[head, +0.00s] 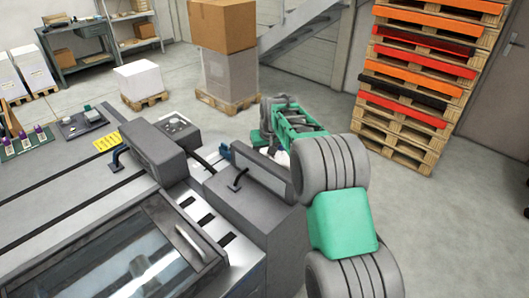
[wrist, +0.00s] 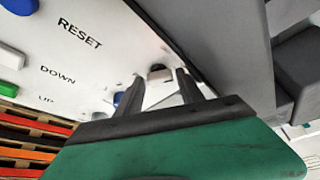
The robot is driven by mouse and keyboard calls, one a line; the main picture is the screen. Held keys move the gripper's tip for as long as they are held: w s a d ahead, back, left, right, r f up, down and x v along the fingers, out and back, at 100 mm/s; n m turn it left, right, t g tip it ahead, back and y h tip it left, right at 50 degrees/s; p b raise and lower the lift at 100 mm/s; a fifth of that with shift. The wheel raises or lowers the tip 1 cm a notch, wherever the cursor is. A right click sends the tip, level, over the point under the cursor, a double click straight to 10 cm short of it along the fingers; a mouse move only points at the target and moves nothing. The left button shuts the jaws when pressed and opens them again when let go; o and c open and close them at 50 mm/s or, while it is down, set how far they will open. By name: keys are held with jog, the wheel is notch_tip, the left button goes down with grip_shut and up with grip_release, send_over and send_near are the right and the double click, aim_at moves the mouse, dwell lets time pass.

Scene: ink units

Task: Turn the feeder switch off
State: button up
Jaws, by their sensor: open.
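In the wrist view a white control panel (wrist: 75,75) fills the left side, marked RESET, DOWN and UP. A small dark switch or knob (wrist: 158,72) sits near its right edge; no label for it is readable, so I cannot tell for sure that it is the feeder switch. My gripper (wrist: 160,76) is open, its two black fingers pointing toward the panel, with the dark knob showing between their tips. I cannot tell whether they touch it. A blue knob (wrist: 118,99) is partly hidden by the left finger. In the head view my arm reaches beside the grey machine (head: 245,215).
A grey housing (wrist: 225,50) rises close on the right. Stacked pallets (head: 425,80) and a box (head: 222,25) stand behind my arm. Open floor (head: 460,220) lies to the right.

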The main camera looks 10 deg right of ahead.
jog(key=shift+c, duration=0.4)
grip_shut()
